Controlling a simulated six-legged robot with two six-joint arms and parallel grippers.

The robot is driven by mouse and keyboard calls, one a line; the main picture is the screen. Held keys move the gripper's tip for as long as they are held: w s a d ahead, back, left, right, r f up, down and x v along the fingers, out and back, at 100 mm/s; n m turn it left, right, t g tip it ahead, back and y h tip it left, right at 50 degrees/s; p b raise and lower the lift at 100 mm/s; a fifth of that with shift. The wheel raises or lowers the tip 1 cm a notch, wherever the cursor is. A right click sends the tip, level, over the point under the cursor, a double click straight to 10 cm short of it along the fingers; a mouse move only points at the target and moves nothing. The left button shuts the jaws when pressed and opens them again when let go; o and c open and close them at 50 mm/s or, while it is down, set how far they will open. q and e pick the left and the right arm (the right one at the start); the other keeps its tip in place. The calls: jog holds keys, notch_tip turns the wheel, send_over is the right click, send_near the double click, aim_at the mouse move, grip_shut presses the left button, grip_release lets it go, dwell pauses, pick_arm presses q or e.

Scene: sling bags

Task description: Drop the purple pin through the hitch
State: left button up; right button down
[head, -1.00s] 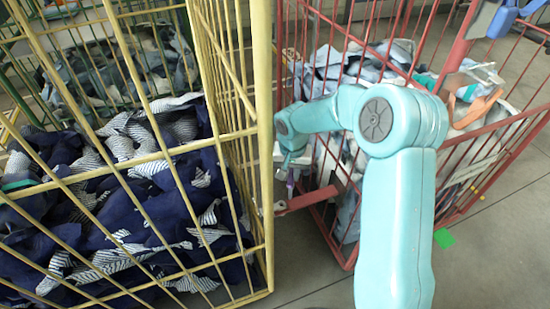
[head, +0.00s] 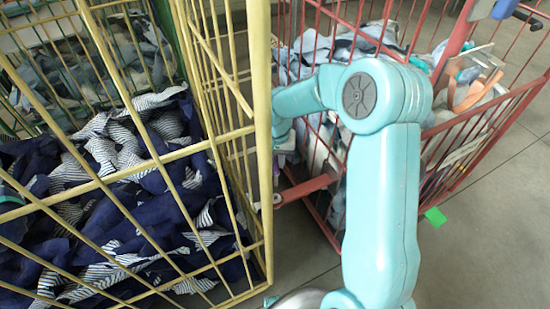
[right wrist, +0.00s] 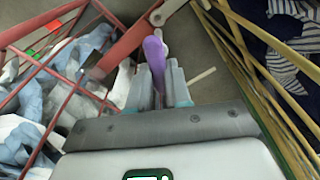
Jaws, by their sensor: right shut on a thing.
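My right gripper (right wrist: 158,88) is shut on the purple pin (right wrist: 155,58), which sticks out past the fingertips in the right wrist view. The red hitch bar (head: 308,188) reaches from the red cage toward the yellow cage's corner post. Its rounded end (right wrist: 160,17) lies just beyond the pin's tip in the right wrist view. I cannot tell whether the pin touches the hitch or is in its hole. My left gripper is not in view.
A yellow cage (head: 258,130) with navy and striped cloth (head: 130,215) stands at left. A red cage (head: 480,115) with pale cloth and bags stands at right. Grey floor with a green patch (head: 435,216) is clear at the front right.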

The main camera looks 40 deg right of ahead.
jog(key=shift+s+f+b, duration=0.1)
jog(key=shift+f+b, duration=0.2)
jog(key=shift+f, duration=0.2)
notch_tip(320, 180, down, 5)
jog(key=b, duration=0.4)
jog(key=shift+r, duration=0.15)
jog(key=shift+r, duration=0.1)
jog(key=shift+b, duration=0.4)
dwell(0.9)
jog(key=shift+f+b, duration=3.45)
jog(key=shift+f, duration=0.5)
jog(key=c, duration=1)
grip_release()
jog(key=shift+r, duration=0.1)
